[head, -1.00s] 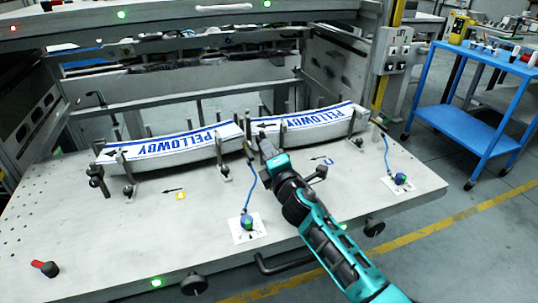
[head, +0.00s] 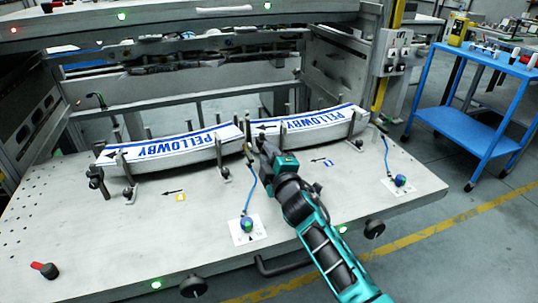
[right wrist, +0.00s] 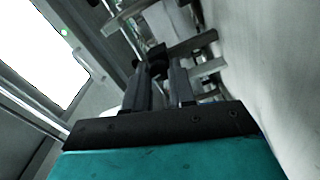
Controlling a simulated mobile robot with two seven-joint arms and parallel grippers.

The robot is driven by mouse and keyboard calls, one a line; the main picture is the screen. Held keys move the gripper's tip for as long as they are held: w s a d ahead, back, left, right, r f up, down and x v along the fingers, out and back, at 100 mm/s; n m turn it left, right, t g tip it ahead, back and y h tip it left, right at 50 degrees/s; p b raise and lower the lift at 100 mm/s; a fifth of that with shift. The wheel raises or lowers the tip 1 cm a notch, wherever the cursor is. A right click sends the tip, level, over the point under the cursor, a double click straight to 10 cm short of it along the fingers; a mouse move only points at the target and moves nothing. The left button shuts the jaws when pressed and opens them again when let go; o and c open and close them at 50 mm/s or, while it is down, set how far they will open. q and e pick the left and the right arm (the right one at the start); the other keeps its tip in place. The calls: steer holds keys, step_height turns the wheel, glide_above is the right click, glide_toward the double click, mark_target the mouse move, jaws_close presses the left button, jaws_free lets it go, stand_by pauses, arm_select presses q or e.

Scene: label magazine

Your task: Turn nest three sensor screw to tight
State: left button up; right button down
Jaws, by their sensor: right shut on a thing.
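My right gripper (head: 262,144) reaches in from the lower right to the front of the label stacks, near the gap between them. In the right wrist view, its two dark fingers (right wrist: 155,85) are shut on a small dark knob (right wrist: 156,58), which looks like the sensor screw. In the head view the gripper hides that screw. A left label stack (head: 170,148) and a right label stack (head: 310,122), both printed PELLOWBY, stand between upright posts. I cannot read the nest numbers on the plate. My left gripper is not in view.
The grey plate (head: 110,240) has blue-cabled sensors at the middle (head: 247,224) and right (head: 400,180). A red-handled lever (head: 45,269) is at the front left. Posts and clamps crowd the stacks; the front left plate is mostly clear. A blue cart (head: 490,80) stands right.

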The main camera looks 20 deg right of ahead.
stand_by(0.3)
steer(key=c, duration=1.2)
jaws_free()
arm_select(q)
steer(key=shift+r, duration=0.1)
arm_select(e)
steer(key=shift+s, duration=0.1)
steer(key=shift+s, duration=0.25)
steer(key=s+p, duration=0.1)
steer(key=s, duration=1.1)
steer(key=shift+s+d, duration=0.15)
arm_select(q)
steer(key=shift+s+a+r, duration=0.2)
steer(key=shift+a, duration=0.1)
